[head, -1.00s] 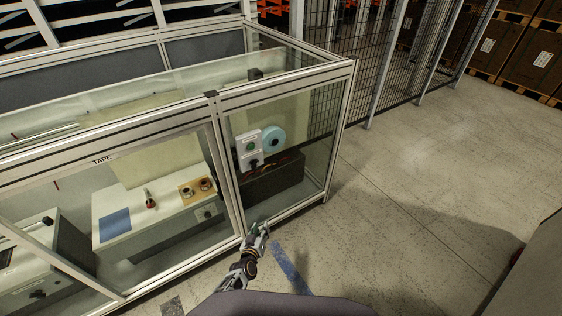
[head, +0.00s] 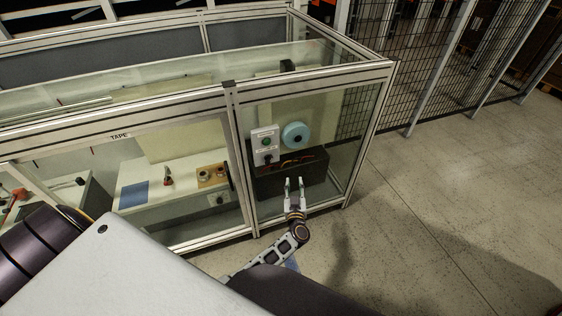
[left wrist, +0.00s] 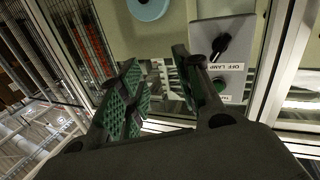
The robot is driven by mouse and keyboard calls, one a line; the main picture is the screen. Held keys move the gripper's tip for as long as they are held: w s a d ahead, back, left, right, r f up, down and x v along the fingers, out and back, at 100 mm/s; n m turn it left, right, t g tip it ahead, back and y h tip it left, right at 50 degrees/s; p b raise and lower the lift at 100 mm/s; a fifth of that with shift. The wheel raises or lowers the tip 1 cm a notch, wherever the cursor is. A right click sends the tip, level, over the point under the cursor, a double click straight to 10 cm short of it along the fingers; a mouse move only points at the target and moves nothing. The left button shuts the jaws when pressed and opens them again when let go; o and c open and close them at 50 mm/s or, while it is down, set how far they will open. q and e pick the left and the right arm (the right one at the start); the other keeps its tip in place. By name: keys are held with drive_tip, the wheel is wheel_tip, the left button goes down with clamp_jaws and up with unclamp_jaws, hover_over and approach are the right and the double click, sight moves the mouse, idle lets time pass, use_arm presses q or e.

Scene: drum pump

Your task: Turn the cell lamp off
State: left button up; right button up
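My right gripper is not in view.
A light-blue disc (head: 295,135) is beside the box, above a dark block (head: 290,179). A metal post (head: 237,160) separates this bay from the TAPE bay with a white bench (head: 150,195). Mesh fencing (head: 430,70) stands behind; floor on the right (head: 440,210) is clear.

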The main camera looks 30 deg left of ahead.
use_arm(q)
drive_tip(key=s+a+r+m+g+y, duration=0.1)
drive_tip(key=s+a+m+g+y, duration=0.2)
drive_tip(key=a+y, duration=0.2)
drive_tip(key=shift+s+g, duration=0.25)
drive_tip(key=shift+g, duration=0.15)
idle(0.4)
drive_tip(key=shift+w+a, duration=0.1)
